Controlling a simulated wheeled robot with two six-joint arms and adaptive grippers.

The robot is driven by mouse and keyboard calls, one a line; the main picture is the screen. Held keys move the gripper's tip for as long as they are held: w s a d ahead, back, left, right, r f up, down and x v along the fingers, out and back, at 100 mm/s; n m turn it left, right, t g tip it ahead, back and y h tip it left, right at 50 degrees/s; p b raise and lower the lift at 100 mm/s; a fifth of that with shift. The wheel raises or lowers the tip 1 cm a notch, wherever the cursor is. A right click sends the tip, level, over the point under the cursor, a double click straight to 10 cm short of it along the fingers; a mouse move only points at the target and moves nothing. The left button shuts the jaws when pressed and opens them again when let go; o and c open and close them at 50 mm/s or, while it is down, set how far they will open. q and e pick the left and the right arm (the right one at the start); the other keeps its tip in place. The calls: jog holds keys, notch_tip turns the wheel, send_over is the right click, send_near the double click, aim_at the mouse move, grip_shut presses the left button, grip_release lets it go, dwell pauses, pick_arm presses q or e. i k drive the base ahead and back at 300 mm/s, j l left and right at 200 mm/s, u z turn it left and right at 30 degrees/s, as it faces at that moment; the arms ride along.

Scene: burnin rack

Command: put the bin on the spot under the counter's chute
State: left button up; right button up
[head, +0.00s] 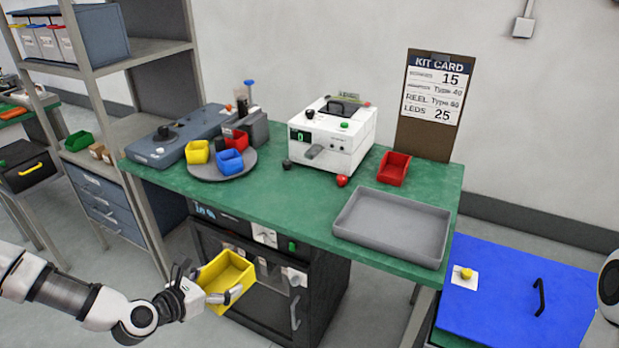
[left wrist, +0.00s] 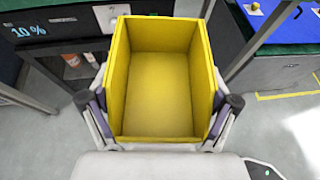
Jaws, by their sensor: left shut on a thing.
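A yellow bin (head: 228,273) is in my left gripper (head: 212,284), in front of the green bench and below its top. The left wrist view shows the bin (left wrist: 163,85) empty, with one finger against each side wall. The counter (head: 333,133) is a white box with a green "0" display, standing on the bench. Its grey chute (head: 316,151) sticks out low at the front left. The bench top below the chute looks bare; I cannot make out a marked spot. My right gripper is out of view.
The green bench (head: 290,203) also carries a red bin (head: 394,168), a grey tray (head: 391,227), and a round grey plate (head: 221,168) with small coloured bins. A black cabinet (head: 310,300) stands beneath the bench.

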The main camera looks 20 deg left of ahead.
aim_at(308, 182)
jog(key=i+l, duration=0.15)
jog(key=i, duration=0.8)
